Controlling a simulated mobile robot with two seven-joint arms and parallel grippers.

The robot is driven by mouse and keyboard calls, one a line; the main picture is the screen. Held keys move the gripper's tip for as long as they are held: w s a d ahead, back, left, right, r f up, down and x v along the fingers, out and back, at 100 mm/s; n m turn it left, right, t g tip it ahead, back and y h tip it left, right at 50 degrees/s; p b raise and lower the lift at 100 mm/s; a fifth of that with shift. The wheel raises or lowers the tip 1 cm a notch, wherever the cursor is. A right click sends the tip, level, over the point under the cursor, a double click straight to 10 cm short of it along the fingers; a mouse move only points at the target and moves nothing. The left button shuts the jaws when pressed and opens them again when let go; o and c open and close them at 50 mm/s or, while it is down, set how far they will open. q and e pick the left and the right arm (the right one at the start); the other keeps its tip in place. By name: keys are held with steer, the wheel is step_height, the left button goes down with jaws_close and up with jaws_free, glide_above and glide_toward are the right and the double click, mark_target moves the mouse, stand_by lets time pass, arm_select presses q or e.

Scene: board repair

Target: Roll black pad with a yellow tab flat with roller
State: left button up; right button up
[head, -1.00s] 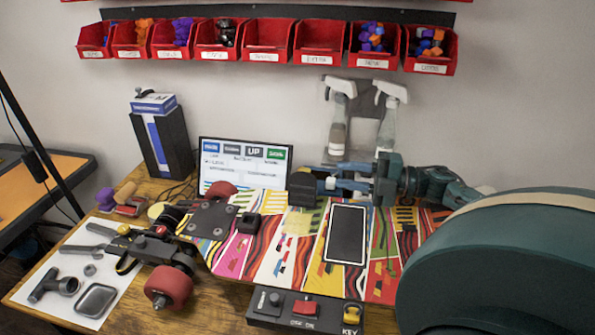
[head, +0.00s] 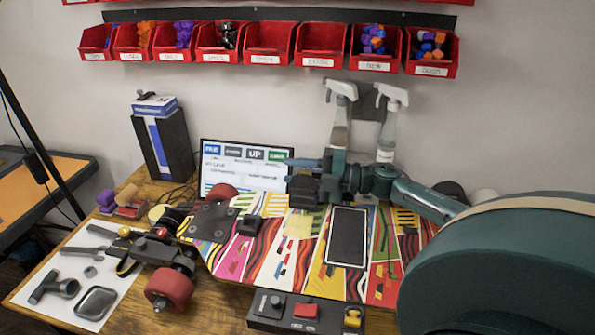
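A black rectangular pad (head: 347,237) with a pale border lies on the brightly patterned skateboard deck (head: 280,262). I cannot make out a yellow tab on it. A pale yellow square (head: 298,225) shows on the deck to its left. My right gripper (head: 302,172) is behind the deck's far edge, left of and beyond the pad. Its upper blue finger shows, apart from the palm's middle; the lower one is hidden behind a dark block (head: 304,192). It looks open, around or just behind the block. I cannot clearly identify a roller. My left gripper is not in view.
Spray bottles (head: 388,125) and a screen (head: 225,170) stand behind the deck. A truck with red wheels (head: 170,288) is at the deck's left. A control box (head: 300,312) is in front. Tools lie on a white sheet (head: 55,265). Red bins (head: 320,45) hang above.

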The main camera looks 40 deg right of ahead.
jaws_close()
stand_by(0.4)
